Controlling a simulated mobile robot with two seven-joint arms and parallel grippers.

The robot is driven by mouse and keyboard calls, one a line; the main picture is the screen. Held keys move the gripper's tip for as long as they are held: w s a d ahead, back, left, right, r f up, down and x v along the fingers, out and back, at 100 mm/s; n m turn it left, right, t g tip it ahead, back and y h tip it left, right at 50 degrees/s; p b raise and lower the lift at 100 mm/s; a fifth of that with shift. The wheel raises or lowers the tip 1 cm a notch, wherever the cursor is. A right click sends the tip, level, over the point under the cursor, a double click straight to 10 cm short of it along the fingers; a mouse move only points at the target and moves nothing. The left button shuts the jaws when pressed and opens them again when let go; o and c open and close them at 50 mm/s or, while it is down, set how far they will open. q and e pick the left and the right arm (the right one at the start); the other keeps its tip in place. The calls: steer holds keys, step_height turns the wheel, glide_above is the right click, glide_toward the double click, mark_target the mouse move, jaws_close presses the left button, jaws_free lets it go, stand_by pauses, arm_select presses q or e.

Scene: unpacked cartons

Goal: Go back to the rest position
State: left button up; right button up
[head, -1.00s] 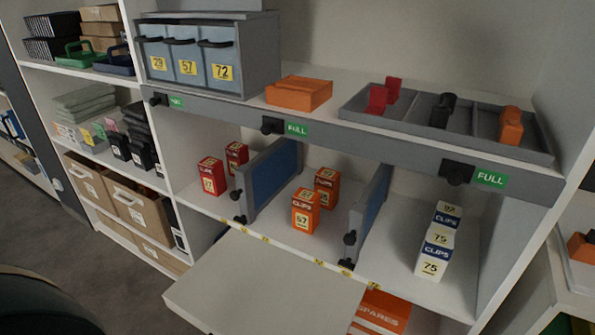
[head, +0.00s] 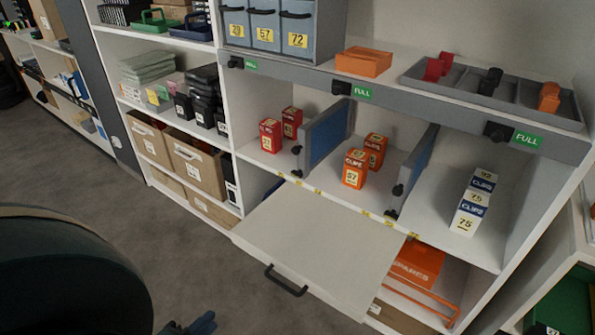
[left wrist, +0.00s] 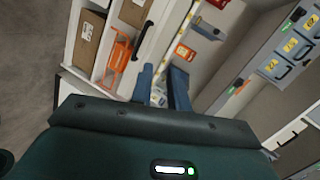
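My left gripper (head: 192,326) shows only partly at the bottom edge of the head view, low over the floor and in front of the shelf. Its two blue fingers also show in the left wrist view (left wrist: 162,88), apart with a gap between them and nothing clearly held. The dark rounded shape at the lower left of the head view is part of my own arm. My right gripper is in neither view.
A white shelf flap (head: 318,245) with a black handle juts out ahead. Behind it stand red cartons (head: 271,136), orange cartons (head: 355,168) and white clips cartons (head: 468,214), split by blue dividers. An orange bin (head: 418,262) sits below. Grey floor (head: 130,215) is clear at left.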

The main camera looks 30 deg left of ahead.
arm_select(q)
steer(key=w+d+r+n+g, duration=0.2)
steer(key=w+d+n+g, duration=0.35)
steer(key=n, duration=0.35)
steer(key=s+d+r+n+g+h, duration=0.1)
steer(key=s+d+r+n+g, duration=0.35)
steer(key=d, duration=0.35)
steer(key=w+d+f+m+t+h+p, duration=0.1)
steer(key=w+d+f+t+h+p, duration=0.1)
steer(key=w+d+t, duration=0.4)
steer(key=shift+w+d+f+m+t+h+p, duration=0.25)
steer(key=shift+m+t+h+p, duration=0.1)
steer(key=shift+h+p, duration=0.3)
